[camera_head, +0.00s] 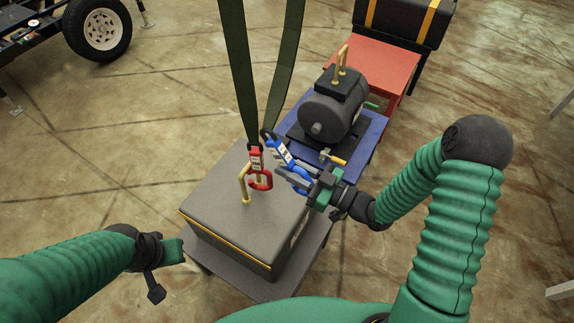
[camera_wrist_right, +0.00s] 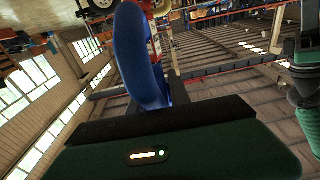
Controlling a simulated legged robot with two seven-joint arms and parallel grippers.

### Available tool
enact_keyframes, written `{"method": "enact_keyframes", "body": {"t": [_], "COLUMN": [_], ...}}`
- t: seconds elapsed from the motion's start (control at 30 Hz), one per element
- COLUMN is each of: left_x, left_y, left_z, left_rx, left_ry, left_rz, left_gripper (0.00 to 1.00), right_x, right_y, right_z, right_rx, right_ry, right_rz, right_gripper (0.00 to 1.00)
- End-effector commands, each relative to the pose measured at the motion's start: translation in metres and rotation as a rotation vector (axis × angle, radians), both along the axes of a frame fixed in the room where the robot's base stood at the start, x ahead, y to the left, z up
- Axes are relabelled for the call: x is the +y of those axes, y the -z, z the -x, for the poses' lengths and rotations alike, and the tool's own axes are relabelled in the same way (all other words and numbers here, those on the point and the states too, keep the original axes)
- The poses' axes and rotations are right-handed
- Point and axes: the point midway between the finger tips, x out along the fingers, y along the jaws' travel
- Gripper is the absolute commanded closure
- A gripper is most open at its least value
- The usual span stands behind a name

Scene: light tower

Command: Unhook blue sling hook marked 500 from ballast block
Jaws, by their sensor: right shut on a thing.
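The blue sling hook (camera_head: 285,157) hangs at the end of a dark green strap, to the right of the brass lifting handle (camera_head: 244,184). It looks apart from the handle. My right gripper (camera_head: 303,181) is shut on the blue hook's lower part; its marking is too small to read. In the right wrist view the blue hook (camera_wrist_right: 143,55) rises large beyond the gripper's dark edge. The grey ballast block (camera_head: 235,222) has a yellow stripe. A red hook (camera_head: 258,168) hangs at its handle; whether it is through it is unclear. My left gripper (camera_head: 166,262) is left of the block, empty.
A blue stand (camera_head: 369,138) with a dark cylindrical unit (camera_head: 333,105) is behind the right gripper. A red stand (camera_head: 383,72) is beyond it. Two green straps (camera_head: 237,62) rise above the block. Open floor lies left of it.

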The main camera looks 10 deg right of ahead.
Motion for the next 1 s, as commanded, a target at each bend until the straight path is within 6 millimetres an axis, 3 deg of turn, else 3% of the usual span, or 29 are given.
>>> {"method": "enact_keyframes", "body": {"t": [0.27, 0.3, 0.47, 1.0], "left_x": [0.0000, 0.0000, 0.0000, 0.0000], "left_y": [-0.0002, -0.0002, -0.0001, 0.0004], "left_z": [-0.0001, -0.0001, 0.0000, 0.0000], "left_rx": [0.000, 0.000, 0.000, 0.000], "left_ry": [0.000, 0.000, 0.000, 0.000], "left_rz": [0.000, 0.000, 0.000, 0.000], "left_gripper": [1.00, 1.00, 1.00, 1.00], "right_x": [-0.0001, -0.0001, 0.0000, -0.0003], "right_y": [-0.0014, -0.0014, -0.0008, 0.0018], "right_z": [0.0002, 0.0002, 0.0000, 0.0003], "right_rx": [-0.004, -0.004, -0.003, 0.004], "right_ry": [-0.001, -0.001, -0.001, 0.000], "right_rz": [-0.002, -0.001, -0.001, 0.001], "right_gripper": [1.00, 0.73, 0.52, 0.51]}}
